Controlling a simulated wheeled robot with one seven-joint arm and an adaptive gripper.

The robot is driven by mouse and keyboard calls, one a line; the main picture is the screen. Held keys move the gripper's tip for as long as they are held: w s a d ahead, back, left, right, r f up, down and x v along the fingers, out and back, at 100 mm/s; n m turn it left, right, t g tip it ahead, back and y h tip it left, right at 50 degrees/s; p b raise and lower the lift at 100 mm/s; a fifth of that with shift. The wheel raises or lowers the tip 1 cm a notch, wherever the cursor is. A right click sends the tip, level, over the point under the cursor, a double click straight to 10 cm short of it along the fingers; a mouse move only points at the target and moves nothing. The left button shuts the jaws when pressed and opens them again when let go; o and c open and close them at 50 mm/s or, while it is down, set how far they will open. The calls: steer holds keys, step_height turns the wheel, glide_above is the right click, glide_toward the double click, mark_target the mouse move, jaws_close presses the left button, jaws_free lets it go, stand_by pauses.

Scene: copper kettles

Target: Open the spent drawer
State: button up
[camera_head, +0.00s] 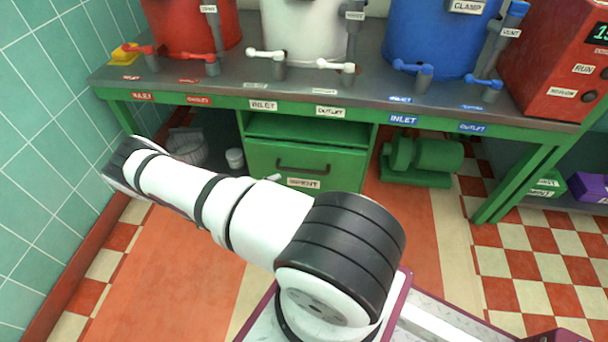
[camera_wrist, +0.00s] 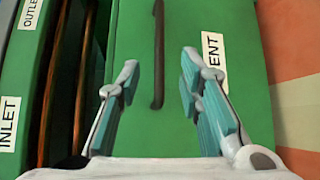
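The green drawer (camera_head: 335,170) sits under the bench, and its front looks shut. It has a dark bar handle (camera_head: 301,168) and a white label (camera_head: 303,183) below the handle, of which the end "ENT" reads. In the wrist view the drawer front (camera_wrist: 225,25) fills the middle, and the handle (camera_wrist: 158,50) runs upright. My gripper (camera_wrist: 154,72) is open and empty, one finger on each side of the handle's line. I cannot tell how far the fingertips are from the handle. In the head view my arm hides most of the gripper.
The bench (camera_head: 340,95) holds red, white and blue tanks with small valves along its front edge. A green pump (camera_head: 425,158) stands on the floor right of the drawer. Open floor lies before the drawer.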

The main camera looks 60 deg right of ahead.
mark_target(302, 172)
steer(key=b+x, duration=0.3)
steer(key=x, duration=0.9)
steer(key=shift+s+d, duration=0.15)
steer(key=shift+d, duration=0.2)
jaws_close()
